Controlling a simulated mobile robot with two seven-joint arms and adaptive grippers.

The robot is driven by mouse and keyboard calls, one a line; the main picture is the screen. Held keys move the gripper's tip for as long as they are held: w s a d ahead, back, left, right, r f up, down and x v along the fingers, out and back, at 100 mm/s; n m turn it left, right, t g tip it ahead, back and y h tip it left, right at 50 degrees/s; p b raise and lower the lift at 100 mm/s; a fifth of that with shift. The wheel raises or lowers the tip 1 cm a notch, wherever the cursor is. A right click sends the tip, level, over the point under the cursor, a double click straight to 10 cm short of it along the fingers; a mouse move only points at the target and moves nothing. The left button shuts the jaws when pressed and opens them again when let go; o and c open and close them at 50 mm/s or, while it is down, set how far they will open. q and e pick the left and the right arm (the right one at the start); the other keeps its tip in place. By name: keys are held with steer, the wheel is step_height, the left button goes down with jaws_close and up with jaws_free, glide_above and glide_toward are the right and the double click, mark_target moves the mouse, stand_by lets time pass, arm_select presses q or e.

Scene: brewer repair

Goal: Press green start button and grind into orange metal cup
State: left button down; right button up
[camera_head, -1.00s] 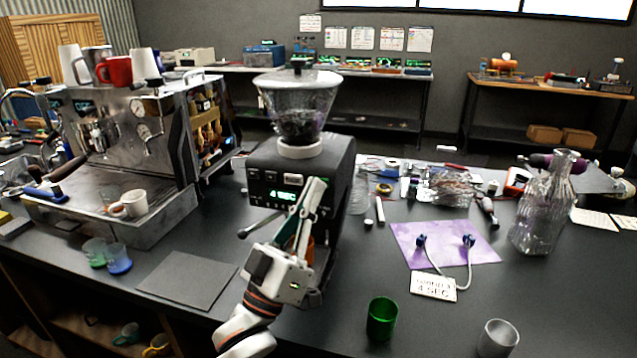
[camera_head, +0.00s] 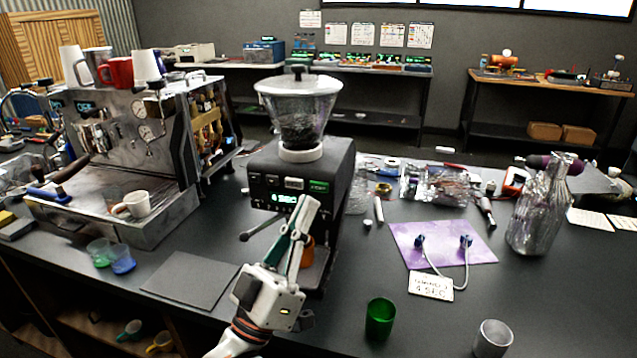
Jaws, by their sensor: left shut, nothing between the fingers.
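The black coffee grinder (camera_head: 336,170) stands in the middle of the counter with a clear hopper (camera_head: 300,110) of dark beans. The orange metal cup (camera_head: 307,252) is under the grinder's outlet, partly hidden behind my left gripper. My left gripper (camera_head: 307,208) is shut and empty, pointing up in front of the grinder, its fingertips just below the green button and apparently apart from it. My right gripper is not in view.
An espresso machine (camera_head: 115,150) with cups on top stands at the left.

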arm_select(q)
steer(key=shift+s+a+p, duration=0.15)
steer(key=shift+s+a, duration=0.05)
steer(key=shift+s, duration=0.35)
steer(key=shift+s+a+p, duration=0.15)
steer(key=shift+s, duration=0.35)
